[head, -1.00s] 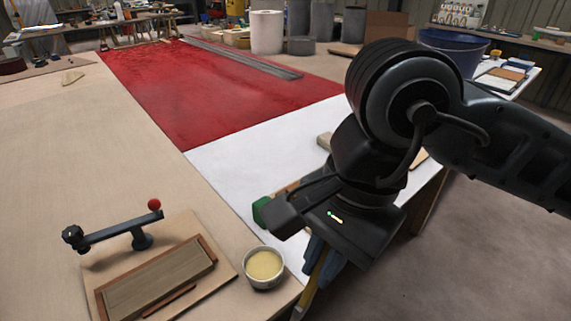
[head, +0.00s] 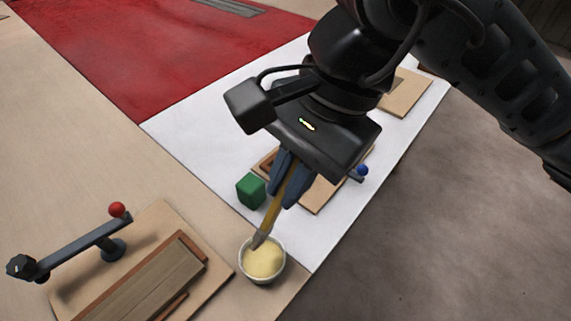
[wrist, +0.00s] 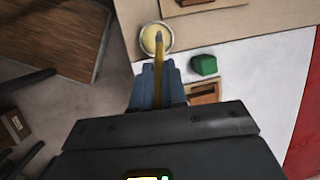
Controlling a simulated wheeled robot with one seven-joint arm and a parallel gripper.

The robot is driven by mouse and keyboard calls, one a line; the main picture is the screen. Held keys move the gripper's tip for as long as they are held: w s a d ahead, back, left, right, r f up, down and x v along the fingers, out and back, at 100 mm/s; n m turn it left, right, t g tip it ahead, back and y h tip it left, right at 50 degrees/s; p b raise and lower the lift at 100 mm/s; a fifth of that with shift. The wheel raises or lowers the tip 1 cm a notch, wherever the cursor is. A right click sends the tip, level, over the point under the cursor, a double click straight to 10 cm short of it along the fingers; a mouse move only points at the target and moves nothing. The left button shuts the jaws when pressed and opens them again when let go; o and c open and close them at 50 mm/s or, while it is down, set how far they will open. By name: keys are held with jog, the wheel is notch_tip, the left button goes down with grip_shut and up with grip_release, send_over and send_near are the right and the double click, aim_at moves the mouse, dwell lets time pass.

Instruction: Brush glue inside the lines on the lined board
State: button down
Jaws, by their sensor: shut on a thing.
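My gripper (head: 287,188) is shut on a brush (head: 269,219) with a yellow handle. The brush points down and its tip is at the glue pot (head: 264,279), over the pale yellow glue; I cannot tell whether it touches. The wrist view also shows the brush (wrist: 158,62) reaching over the pot (wrist: 168,43). A wooden board (head: 318,195) with a blue-knobbed clamp (head: 361,171) lies behind my gripper, which partly hides it. Another board (head: 150,221) at the lower left carries a framed wood panel and a red-knobbed clamp (head: 117,211). I cannot make out drawn lines on either.
A green block (head: 251,190) stands on the white table area just behind the pot. A further board (head: 404,94) lies at the right table edge. Red covering (head: 120,50) spreads over the far part. Bare floor (head: 440,220) lies to the right.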

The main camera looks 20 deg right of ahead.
jog(key=shift+f+b, duration=0.8)
jog(key=shift+f, duration=1.55)
jog(key=shift+f+b, duration=0.5)
jog(key=shift+b, duration=0.2)
jog(key=shift+f+b, duration=0.15)
jog(key=shift+b, duration=0.55)
dwell(2.2)
jog(key=shift+r+p, duration=1.05)
jog(key=shift+r, duration=2.55)
